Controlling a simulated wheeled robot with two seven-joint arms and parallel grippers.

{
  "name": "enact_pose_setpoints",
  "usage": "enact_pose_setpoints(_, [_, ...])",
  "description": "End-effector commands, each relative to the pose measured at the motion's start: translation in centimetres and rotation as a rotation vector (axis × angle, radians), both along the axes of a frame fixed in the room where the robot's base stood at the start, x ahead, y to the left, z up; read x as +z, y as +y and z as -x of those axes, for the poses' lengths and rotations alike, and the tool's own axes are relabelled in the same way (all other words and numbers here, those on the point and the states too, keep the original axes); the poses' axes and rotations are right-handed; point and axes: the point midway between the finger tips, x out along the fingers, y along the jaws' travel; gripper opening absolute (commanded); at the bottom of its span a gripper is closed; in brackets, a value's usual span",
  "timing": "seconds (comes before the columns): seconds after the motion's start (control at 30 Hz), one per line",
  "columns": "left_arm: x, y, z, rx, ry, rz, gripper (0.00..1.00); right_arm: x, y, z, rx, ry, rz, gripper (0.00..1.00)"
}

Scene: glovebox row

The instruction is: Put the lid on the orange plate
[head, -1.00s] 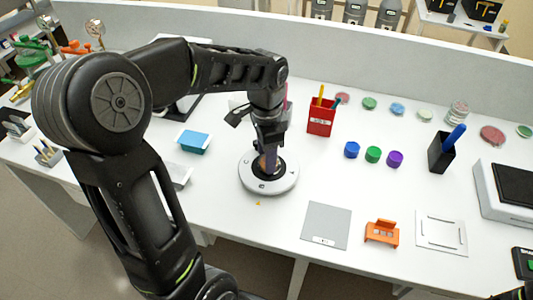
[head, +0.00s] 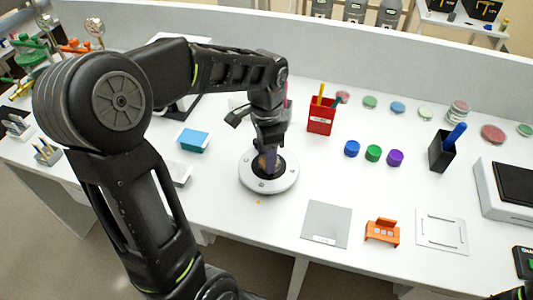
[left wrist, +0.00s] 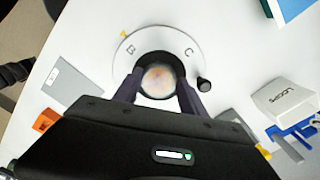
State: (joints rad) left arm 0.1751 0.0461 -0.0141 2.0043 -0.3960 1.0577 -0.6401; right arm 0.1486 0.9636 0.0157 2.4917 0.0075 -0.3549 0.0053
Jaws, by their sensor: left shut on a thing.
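A round white turntable (head: 246,182) with a dark centre stands on the bench in the head view. It also shows in the left wrist view (left wrist: 126,62), with letters on its ring. My left gripper (head: 268,168) points down over its centre. In the left wrist view my left gripper (left wrist: 157,92) has its fingers on both sides of a pale, see-through round lid (left wrist: 158,82) and is shut on it. An orange-brown patch, apparently the orange plate, shows through the lid. I cannot tell whether lid and plate touch. The fingers hide most of both in the head view.
A red pen holder (head: 320,119), blue, green and purple caps (head: 373,153), and a black pen cup (head: 441,154) stand to the right. Several coloured dishes line the back. A teal box (head: 193,142) is left. A grey mat (head: 326,223) and an orange holder (head: 382,231) lie in front right.

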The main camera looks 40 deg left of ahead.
Motion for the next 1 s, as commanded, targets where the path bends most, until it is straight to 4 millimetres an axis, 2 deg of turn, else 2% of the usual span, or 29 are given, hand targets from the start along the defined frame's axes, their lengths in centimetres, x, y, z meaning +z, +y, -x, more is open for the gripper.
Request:
enact_pose_setpoints(0.27, [0.01, -0.01, -0.01, 0.000, 0.000, 0.000, 0.12, 0.01, 0.00, 0.00, 0.000, 0.000, 0.000, 0.34])
enact_pose_setpoints(0.3, [0.01, -0.01, -0.01, 0.000, 0.000, 0.000, 0.51, 0.01, 0.00, 0.00, 0.000, 0.000, 0.000, 0.34])
enact_pose_setpoints(0.57, [0.01, -0.01, -0.01, 0.000, 0.000, 0.000, 0.72, 0.01, 0.01, 0.00, 0.000, 0.000, 0.000, 0.34])
enact_pose_setpoints(0.87, [0.01, -0.01, -0.01, 0.000, 0.000, 0.000, 0.74, 0.05, 0.02, -0.06, 0.001, -0.001, -0.001, 0.34])
enact_pose_setpoints(1.0, [0.88, 0.01, -0.10, 0.000, -0.003, 0.000, 0.74, -0.06, 0.04, -0.09, 0.001, -0.003, -0.002, 0.34])
